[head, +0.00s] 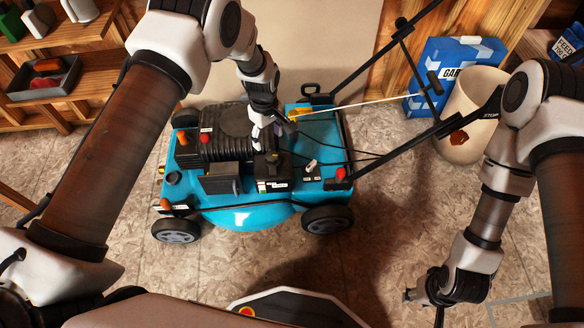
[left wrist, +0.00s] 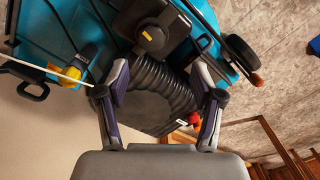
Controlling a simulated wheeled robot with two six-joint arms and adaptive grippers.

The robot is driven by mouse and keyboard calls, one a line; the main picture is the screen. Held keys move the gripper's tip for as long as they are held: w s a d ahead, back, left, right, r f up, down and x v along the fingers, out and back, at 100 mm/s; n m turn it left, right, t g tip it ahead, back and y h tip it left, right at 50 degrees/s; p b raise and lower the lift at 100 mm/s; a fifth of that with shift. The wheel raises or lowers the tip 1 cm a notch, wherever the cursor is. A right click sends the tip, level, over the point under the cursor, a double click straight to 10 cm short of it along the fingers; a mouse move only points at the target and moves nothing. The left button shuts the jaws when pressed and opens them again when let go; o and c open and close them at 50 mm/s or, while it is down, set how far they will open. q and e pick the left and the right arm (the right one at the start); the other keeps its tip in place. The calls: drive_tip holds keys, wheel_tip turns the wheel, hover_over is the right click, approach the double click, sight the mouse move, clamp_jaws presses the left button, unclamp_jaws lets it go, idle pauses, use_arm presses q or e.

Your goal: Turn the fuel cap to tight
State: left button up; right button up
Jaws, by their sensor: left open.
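The blue mower (head: 240,218) stands on the floor. A black box with a round black cap (head: 272,158), which looks like the fuel cap, sits on its near side with a coloured label (head: 272,186) on its front. The cap also shows in the left wrist view (left wrist: 152,37), beyond my fingertips. I cannot read its turned position. My left gripper (head: 269,132) is over the mower just behind the cap, apart from it. In the left wrist view its fingers (left wrist: 163,82) are spread, with the ribbed black engine cover between them. My right gripper (head: 424,305) is low at the right, fingers apart and empty.
The mower's black handle bars (head: 405,145) rise to the right. A cream bin (head: 470,115) and a blue box (head: 445,65) stand behind at the right. A red knob (head: 341,173) sticks up near the handle.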

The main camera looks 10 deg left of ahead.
sight(272, 156)
use_arm(q)
drive_tip(key=f, duration=0.1)
drive_tip(key=f+b, duration=0.1)
drive_tip(key=w+f, duration=0.1)
drive_tip(key=shift+d, duration=0.4)
drive_tip(key=shift+a+b, duration=0.15)
drive_tip(key=shift+b, duration=0.25)
drive_tip(key=shift+s+a, duration=0.1)
drive_tip(key=shift+a, duration=0.05)
wheel_tip(272, 156, down, 7)
drive_tip(key=shift+f+b, duration=0.1)
drive_tip(key=shift+b, duration=0.8)
drive_tip(key=c, duration=1.1)
use_arm(e)
wheel_tip(272, 156, down, 6)
drive_tip(key=shift+s+a+r, duration=0.1)
drive_tip(key=shift+a, duration=0.05)
